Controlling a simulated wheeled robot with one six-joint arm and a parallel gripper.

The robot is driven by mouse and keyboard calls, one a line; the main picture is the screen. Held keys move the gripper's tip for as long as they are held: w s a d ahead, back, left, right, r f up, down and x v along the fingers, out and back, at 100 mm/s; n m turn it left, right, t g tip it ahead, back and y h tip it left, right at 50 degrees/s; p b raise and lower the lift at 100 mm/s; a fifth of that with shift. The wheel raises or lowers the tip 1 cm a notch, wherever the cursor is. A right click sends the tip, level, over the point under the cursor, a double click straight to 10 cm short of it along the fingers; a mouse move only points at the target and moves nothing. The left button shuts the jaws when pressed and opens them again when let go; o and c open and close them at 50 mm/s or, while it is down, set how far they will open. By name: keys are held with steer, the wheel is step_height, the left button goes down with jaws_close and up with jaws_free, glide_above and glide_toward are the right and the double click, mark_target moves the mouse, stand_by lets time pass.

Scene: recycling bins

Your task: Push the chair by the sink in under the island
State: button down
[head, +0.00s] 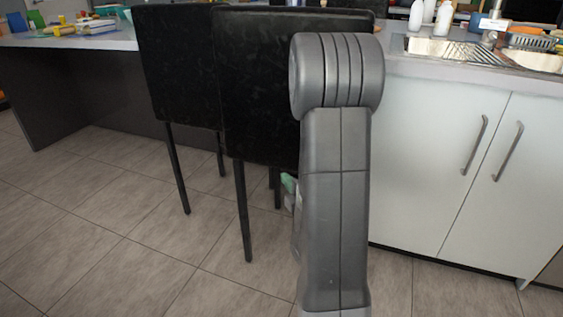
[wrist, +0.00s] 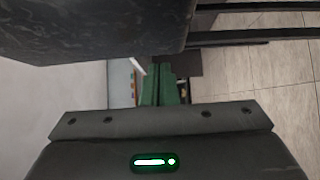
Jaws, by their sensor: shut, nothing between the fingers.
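The chair by the sink (head: 255,90) has a black upholstered back and thin dark legs. It stands against the island's near side in the head view. My arm covers its right part. In the wrist view a dark chair part (wrist: 95,30) fills the top left, with dark bars (wrist: 250,38) running right. My gripper (wrist: 160,112) is shut and empty, close to this dark part; contact cannot be told. The island counter (head: 85,40) runs behind the chairs.
A second black chair (head: 172,65) stands just left of it. The sink (head: 450,50) and white cabinets (head: 440,160) are on the right. A small green item (head: 289,183) shows beside my arm. The tiled floor (head: 90,230) at front left is clear.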

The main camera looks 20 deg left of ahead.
mark_target(275, 154)
steer(key=x, duration=0.3)
steer(key=w+d+b+x, duration=0.1)
steer(key=x, duration=0.5)
steer(key=shift+w+d+f, duration=0.1)
steer(key=shift+w+d, duration=0.1)
steer(key=shift+w, duration=0.1)
steer(key=shift+w+b, duration=0.3)
steer(key=shift+w, duration=0.3)
steer(key=shift+w, duration=0.1)
steer(key=w, duration=1.5)
steer(key=shift+a, duration=0.25)
